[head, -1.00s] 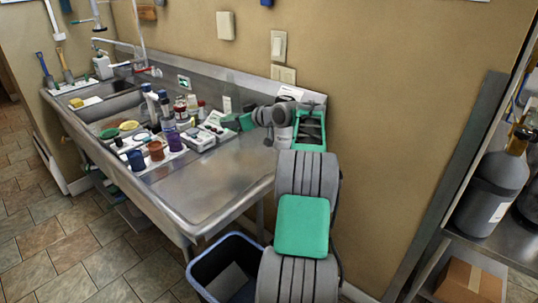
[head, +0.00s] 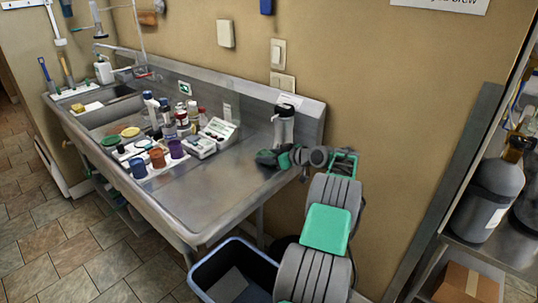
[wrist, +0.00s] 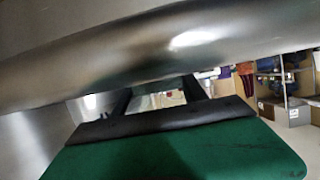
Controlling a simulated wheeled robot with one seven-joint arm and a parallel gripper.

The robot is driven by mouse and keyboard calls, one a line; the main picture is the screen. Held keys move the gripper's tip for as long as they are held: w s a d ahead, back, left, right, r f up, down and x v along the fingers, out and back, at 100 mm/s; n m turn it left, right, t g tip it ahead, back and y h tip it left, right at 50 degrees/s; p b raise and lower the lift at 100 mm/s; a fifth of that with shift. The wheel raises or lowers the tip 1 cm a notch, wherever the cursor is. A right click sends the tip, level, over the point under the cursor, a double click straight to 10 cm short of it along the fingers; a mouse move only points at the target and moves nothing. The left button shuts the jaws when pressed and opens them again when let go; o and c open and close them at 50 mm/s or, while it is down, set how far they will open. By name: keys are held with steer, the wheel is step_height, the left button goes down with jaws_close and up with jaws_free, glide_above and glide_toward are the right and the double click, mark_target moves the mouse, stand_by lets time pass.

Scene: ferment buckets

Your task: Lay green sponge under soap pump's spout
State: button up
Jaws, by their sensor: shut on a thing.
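My gripper (head: 267,158) is low at the counter's right end, shut on a small green thing that I take for the green sponge; its outline is hard to separate from my green gripper parts. In the wrist view my gripper (wrist: 157,100) shows dark fingers behind a green housing, and what is between them is unclear.
The steel counter (head: 205,190) is bare at its front right. Bottles, cups, lids and white devices (head: 219,132) crowd its middle. A silver canister (head: 284,125) stands right behind my gripper. A yellow sponge (head: 77,107) lies by the sink. A blue bin (head: 238,272) is below.

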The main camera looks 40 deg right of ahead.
steer(key=shift+f+b, duration=0.25)
steer(key=shift+b, duration=0.05)
steer(key=o, duration=1)
steer(key=shift+r, duration=0.1)
